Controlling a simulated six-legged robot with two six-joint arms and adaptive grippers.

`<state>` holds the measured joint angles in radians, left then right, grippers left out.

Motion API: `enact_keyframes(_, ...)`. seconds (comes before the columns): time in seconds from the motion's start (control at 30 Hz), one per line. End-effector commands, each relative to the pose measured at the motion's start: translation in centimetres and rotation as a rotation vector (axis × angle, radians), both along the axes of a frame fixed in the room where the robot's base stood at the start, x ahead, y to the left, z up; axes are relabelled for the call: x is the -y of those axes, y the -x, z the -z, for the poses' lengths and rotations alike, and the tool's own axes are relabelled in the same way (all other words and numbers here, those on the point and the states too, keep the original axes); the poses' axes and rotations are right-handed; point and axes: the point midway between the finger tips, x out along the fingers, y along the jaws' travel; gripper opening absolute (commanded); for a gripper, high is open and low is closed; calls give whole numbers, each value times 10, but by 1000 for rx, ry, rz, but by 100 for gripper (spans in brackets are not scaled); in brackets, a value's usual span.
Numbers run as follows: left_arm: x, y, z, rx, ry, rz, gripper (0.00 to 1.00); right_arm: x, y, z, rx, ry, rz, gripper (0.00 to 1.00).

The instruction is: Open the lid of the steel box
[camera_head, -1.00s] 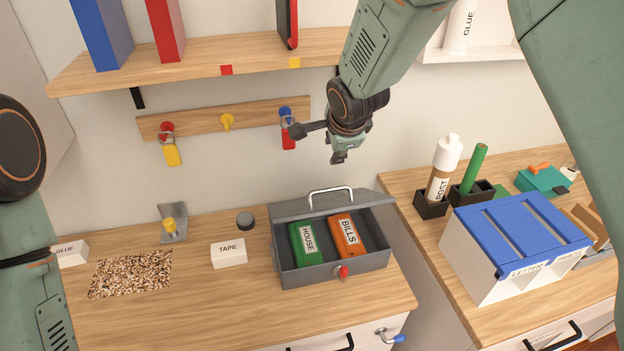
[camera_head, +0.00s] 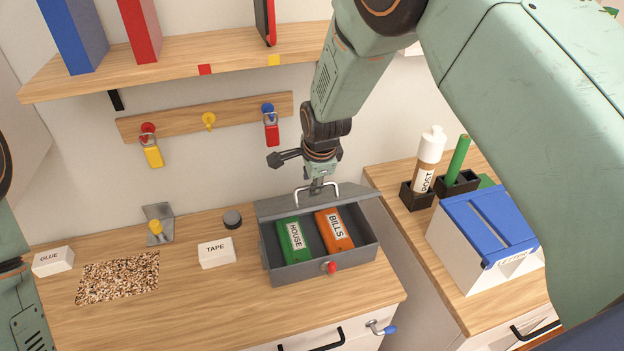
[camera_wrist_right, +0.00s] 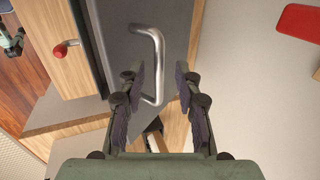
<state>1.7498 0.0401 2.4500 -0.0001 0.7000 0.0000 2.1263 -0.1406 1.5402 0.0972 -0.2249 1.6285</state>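The grey steel box (camera_head: 312,269) stands on the wooden counter. Its lid (camera_head: 280,208) is raised and leans back at the rear, so the inside shows. A green HOUSE block (camera_head: 293,240) and an orange BILLS block (camera_head: 335,230) lie inside. The lid's bar handle (camera_head: 336,188) also shows in the wrist view (camera_wrist_right: 155,42). My right gripper (camera_head: 317,186) is at this handle. In the wrist view its fingers (camera_wrist_right: 159,78) are apart, with part of the handle between them; contact is not clear.
A red knob (camera_head: 331,267) is on the box front. A TAPE block (camera_head: 216,252) and a dark round disc (camera_head: 232,218) sit left of the box. The blue-topped organizer (camera_head: 478,230) stands right, across a gap. A shelf (camera_head: 190,60) overhangs the wall.

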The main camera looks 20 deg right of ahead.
Motion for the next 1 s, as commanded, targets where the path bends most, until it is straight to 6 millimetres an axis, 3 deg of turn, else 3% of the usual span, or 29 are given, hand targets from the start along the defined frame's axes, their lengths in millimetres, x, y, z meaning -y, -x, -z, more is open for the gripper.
enact_keyframes(0.33,0,0,0,0,0,0,40,0,-2,4,1,0,1,34)
enact_keyframes(0.73,0,0,0,0,0,0,40,0,-2,4,2,0,1,0)
enact_keyframes(1.0,0,0,0,0,0,0,40,0,-2,3,3,0,0,0)
